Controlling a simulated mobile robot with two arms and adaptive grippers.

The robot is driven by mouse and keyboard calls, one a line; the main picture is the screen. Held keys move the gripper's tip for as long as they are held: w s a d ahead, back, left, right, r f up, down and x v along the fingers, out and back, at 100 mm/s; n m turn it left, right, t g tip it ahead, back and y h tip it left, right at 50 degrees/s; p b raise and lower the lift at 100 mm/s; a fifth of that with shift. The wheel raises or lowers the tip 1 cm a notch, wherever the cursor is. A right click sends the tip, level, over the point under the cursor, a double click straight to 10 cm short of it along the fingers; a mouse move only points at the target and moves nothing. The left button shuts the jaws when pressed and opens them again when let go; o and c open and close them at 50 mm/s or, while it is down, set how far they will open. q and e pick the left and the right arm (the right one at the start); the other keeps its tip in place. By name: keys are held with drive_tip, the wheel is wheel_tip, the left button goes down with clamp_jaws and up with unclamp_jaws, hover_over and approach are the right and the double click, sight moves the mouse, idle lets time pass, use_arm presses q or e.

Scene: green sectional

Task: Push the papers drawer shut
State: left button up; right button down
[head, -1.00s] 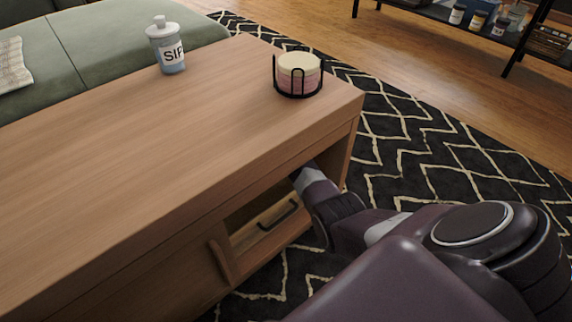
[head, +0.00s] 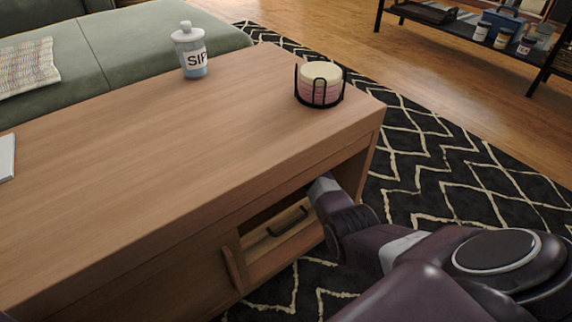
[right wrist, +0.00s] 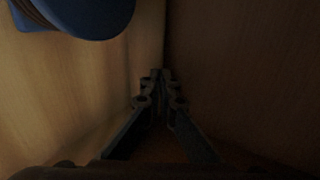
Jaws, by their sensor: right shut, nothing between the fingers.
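The drawer (head: 283,244), a light wood front with a black bar handle (head: 288,221), sits low in the near side of the wooden coffee table (head: 170,165). I cannot tell how far out it stands. A dark open gap lies above it. My right arm reaches into the table's open bay just right of the handle; the gripper's tips are hidden there in the head view. In the right wrist view my right gripper (right wrist: 160,78) is shut and empty, pointing into a corner between wood panels. I see no papers in the drawer. My left gripper is out of view.
A jar marked SIP (head: 191,58) and a black holder of pink coasters (head: 320,87) stand on the tabletop. A blue rounded object (right wrist: 95,15) shows at the wrist view's upper left. A wooden door edge (head: 233,270) stands left of the drawer. Patterned rug (head: 440,150) surrounds the table.

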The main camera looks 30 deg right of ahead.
drive_tip(key=shift+v, duration=0.8)
drive_tip(key=s, duration=0.8)
drive_tip(key=s+d, duration=0.1)
drive_tip(key=s, duration=0.3)
drive_tip(key=shift+s+r, duration=0.1)
drive_tip(key=shift+s, duration=0.05)
drive_tip(key=shift+s, duration=0.1)
